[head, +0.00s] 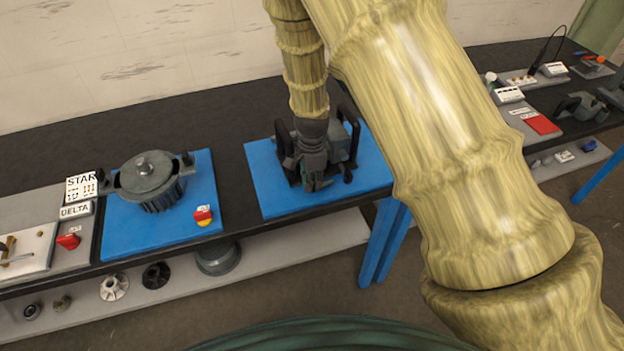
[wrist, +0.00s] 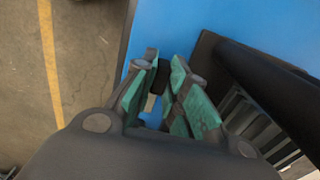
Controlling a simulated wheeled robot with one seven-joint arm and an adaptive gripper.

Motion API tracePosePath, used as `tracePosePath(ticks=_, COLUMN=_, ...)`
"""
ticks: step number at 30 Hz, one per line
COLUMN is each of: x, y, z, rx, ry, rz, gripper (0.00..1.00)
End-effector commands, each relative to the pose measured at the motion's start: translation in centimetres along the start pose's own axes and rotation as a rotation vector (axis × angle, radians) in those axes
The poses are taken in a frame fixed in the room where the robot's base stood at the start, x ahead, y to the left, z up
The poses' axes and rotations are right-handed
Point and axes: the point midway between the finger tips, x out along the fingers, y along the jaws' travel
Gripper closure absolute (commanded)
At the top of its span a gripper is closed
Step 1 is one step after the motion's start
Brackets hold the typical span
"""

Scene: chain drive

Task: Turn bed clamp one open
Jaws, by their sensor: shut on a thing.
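My gripper (head: 318,184) is low over the front of a dark machine (head: 342,148) on a blue board, in the head view. In the wrist view, the green-padded fingers of my gripper (wrist: 165,100) are closed around a small dark piece, which I take to be bed clamp one (wrist: 164,76). Most of this piece is hidden by the fingers, so I cannot tell its turn angle. A thick black bar and grey ribbed body of the machine (wrist: 265,70) lie close to the right of the fingers. My arm and gripper hide part of the machine in the head view.
The blue board (head: 272,200) lies on a black bench (head: 232,190). To the left, a grey motor (head: 150,180) and a red-yellow switch (head: 203,215) sit on another blue board. Upright black bars (head: 283,138) flank my gripper. The board's front strip is clear.

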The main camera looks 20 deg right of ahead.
Motion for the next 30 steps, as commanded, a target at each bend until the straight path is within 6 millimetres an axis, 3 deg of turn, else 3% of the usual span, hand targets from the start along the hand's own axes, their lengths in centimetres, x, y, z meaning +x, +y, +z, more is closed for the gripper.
tracePosePath(ticks=20, x=-0.07, y=-0.13, z=-0.01, rx=0.056, ry=0.000, rz=-0.002, gripper=1.00)
tracePosePath(ticks=21, x=-0.07, y=-0.13, z=-0.01, rx=0.056, ry=0.000, rz=-0.002, gripper=0.79)
tracePosePath(ticks=23, x=-0.07, y=-0.13, z=-0.01, rx=0.056, ry=0.000, rz=-0.002, gripper=0.68)
tracePosePath(ticks=30, x=-0.03, y=-0.07, z=-0.01, rx=0.055, ry=0.000, rz=-0.001, gripper=0.64)
